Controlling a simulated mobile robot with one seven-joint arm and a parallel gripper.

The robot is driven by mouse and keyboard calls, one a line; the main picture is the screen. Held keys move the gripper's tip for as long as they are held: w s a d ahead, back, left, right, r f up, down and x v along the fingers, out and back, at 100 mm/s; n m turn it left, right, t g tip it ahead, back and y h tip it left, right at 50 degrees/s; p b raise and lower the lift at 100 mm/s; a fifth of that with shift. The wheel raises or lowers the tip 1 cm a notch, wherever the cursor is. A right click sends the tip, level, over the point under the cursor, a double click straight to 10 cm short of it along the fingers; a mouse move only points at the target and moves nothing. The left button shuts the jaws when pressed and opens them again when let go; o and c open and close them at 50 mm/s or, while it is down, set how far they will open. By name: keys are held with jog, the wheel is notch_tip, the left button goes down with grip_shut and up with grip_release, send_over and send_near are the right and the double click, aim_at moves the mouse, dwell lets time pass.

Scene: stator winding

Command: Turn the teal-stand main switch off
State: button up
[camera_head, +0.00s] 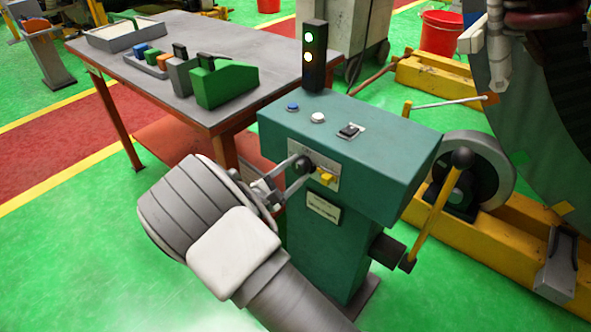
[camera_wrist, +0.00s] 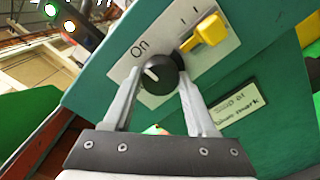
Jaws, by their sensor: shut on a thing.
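The teal stand (camera_head: 335,240) stands in the middle of the head view, with a white switch plate on its front. The black main switch knob (camera_wrist: 160,73) sits on that plate below the "On" label in the wrist view. My gripper (camera_wrist: 161,80) is shut on the knob, with one finger on either side of it. The knob's white mark points up and to the left. In the head view my gripper (camera_head: 291,170) reaches the stand's front from the left, and its fingers partly cover the knob.
A yellow lever (camera_wrist: 207,35) is on the same plate, right beside the knob. A signal tower (camera_head: 314,55) with green and yellow lights lit stands on top. A yellow-handled crank (camera_head: 440,208) juts out on the right. A grey table (camera_head: 215,42) stands behind on the left.

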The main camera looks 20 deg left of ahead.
jog(key=n+p, duration=0.3)
jog(key=n, duration=0.1)
jog(key=shift+r+n, duration=0.15)
jog(key=shift+n, duration=0.15)
jog(key=n+p, duration=0.2)
jog(key=n, duration=0.2)
jog(key=shift+n+p, duration=0.3)
jog(key=shift+p, duration=0.1)
jog(key=n+p, duration=0.2)
jog(key=n, duration=0.2)
jog(key=shift+f+n+p, duration=0.2)
jog(key=shift+n+p, duration=0.4)
jog(key=shift+n, duration=1.5)
jog(key=o, duration=1.4)
jog(key=shift+c, duration=0.2)
jog(key=shift+s, duration=0.15)
jog(key=v, duration=1.7)
jog(key=shift+s+p, duration=0.15)
jog(key=shift+p, duration=0.3)
